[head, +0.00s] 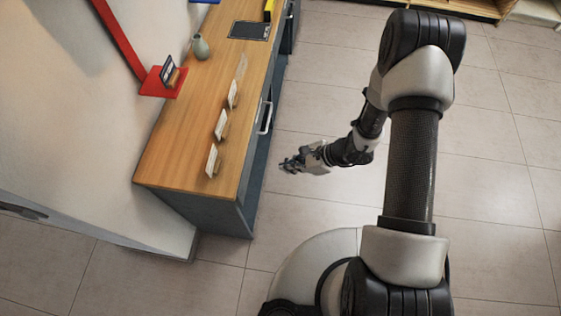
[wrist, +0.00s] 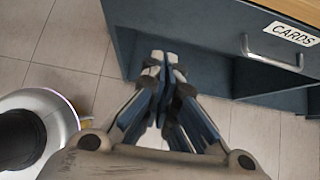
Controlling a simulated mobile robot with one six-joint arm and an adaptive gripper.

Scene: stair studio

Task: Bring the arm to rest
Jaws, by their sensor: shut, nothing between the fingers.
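My gripper (head: 287,165) hangs over the tiled floor just right of the wooden-topped counter in the head view. My arm reaches up and bends back down toward the counter's side. In the wrist view my gripper (wrist: 163,60) points toward the blue-grey counter body, with its fingertips together and nothing between them. I cannot tell how far the fingertips are from the counter front.
The counter (head: 185,150) carries several small white cards, a grey vase (head: 200,47) and a dark panel (head: 249,30). A drawer handle (wrist: 272,53) sticks out beside a CARDS label (wrist: 291,34). A red shelf (head: 163,84) is on the wall. Floor on the right is clear.

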